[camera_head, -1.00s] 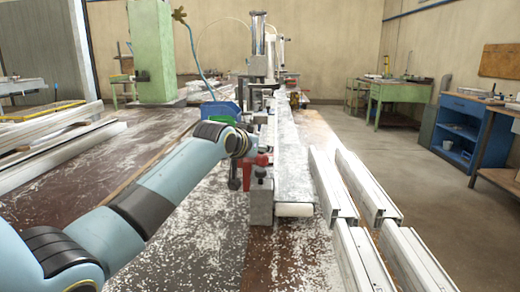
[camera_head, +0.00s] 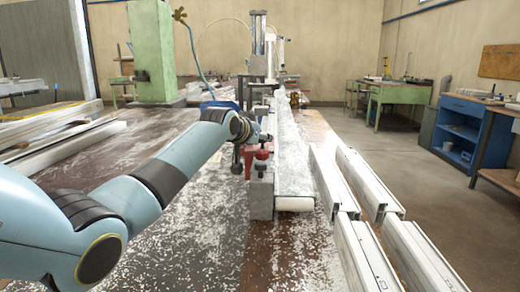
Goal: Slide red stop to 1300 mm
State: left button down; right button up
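The red stop (camera_head: 249,158) is on the left side of the long pale rail (camera_head: 290,165), beyond the rail's near end. My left arm reaches in from the left, and its wrist is above and touching or very close to the stop. My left gripper (camera_head: 264,138) is small and mostly hidden behind the wrist, so I cannot tell whether its fingers are shut on the stop. A red knob with a dark part sits above a grey block (camera_head: 261,198) at the rail's near end. No scale marks are readable. My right gripper is not in view.
Several white profiles (camera_head: 340,185) lie to the right of the rail. A machine with an upright column (camera_head: 258,45) stands at the far end. A blue bin (camera_head: 222,106) is partly hidden behind my wrist. The bench left of the rail is strewn with chips.

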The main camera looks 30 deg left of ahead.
pick_arm(q)
jog(key=w+b, duration=0.1)
jog(key=w+a+b, duration=0.1)
jog(key=w, duration=0.1)
jog(key=w+a+b, duration=0.1)
jog(key=shift+w+a+f, duration=0.1)
jog(key=shift+w+f, duration=0.1)
jog(key=shift+w, duration=0.05)
jog(key=shift+w+r, duration=0.1)
jog(key=shift+w, duration=0.05)
jog(key=shift+a+r, duration=0.1)
jog(key=c, duration=1.4)
grip_release()
jog(key=shift+c, duration=0.2)
jog(key=v, duration=1.2)
